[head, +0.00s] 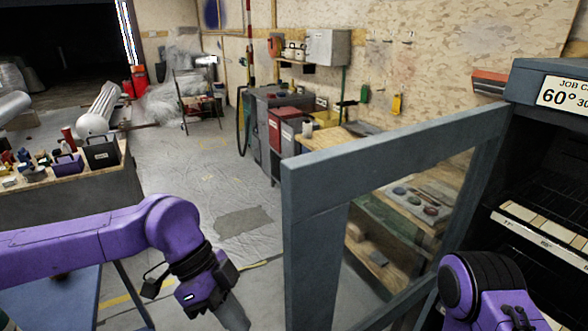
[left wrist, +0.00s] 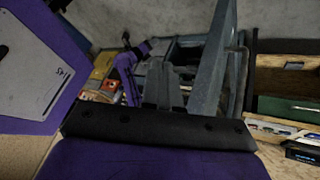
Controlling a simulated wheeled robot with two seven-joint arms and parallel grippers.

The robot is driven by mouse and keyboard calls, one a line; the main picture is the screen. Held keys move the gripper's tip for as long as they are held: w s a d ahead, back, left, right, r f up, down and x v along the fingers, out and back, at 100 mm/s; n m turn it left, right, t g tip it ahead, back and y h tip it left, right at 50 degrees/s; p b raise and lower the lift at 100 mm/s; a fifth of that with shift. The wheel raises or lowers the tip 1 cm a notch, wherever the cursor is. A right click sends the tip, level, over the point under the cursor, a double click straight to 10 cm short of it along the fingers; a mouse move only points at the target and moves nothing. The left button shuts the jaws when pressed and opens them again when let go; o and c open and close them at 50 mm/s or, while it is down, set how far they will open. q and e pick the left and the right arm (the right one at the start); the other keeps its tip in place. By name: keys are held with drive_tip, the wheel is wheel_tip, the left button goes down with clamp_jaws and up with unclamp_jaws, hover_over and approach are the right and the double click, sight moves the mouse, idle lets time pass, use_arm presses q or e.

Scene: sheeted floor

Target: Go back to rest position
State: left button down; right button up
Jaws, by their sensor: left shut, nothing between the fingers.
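My left arm comes in from the left in the head view, and its gripper (head: 232,318) points down near the bottom edge, left of the open framed door. The fingertips are partly cut off there. In the left wrist view the left gripper's grey fingers (left wrist: 163,85) are together with nothing between them. My right arm (head: 485,285) shows at the bottom right in front of the cabinet, and its gripper is out of the picture.
A grey framed glass door (head: 300,240) stands open from the dark cabinet (head: 545,85) on the right, between my arms. A workbench (head: 130,165) with tools is at left, a blue surface (head: 60,300) below my left arm. Sheeted floor (head: 185,165) is clear behind.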

use_arm(q)
drive_tip(key=a+f+m+t+y, duration=0.3)
drive_tip(key=a+f+m+y, duration=0.15)
drive_tip(key=f+m, duration=0.85)
drive_tip(key=a+f+m+t+y, duration=0.35)
drive_tip(key=a+f+m, duration=0.25)
drive_tip(key=f+m, duration=0.75)
drive_tip(key=s+a+f+m, duration=0.4)
drive_tip(key=s+m, duration=0.4)
drive_tip(key=m, duration=0.2)
drive_tip(key=s+a+f+m+y+b, duration=0.1)
drive_tip(key=s+a+f+m, duration=0.4)
drive_tip(key=s+m, duration=0.3)
drive_tip(key=shift+s+a+f+m, duration=0.15)
drive_tip(key=shift+a+f+m, duration=0.1)
drive_tip(key=shift+a+m, duration=0.65)
drive_tip(key=shift+d, duration=0.2)
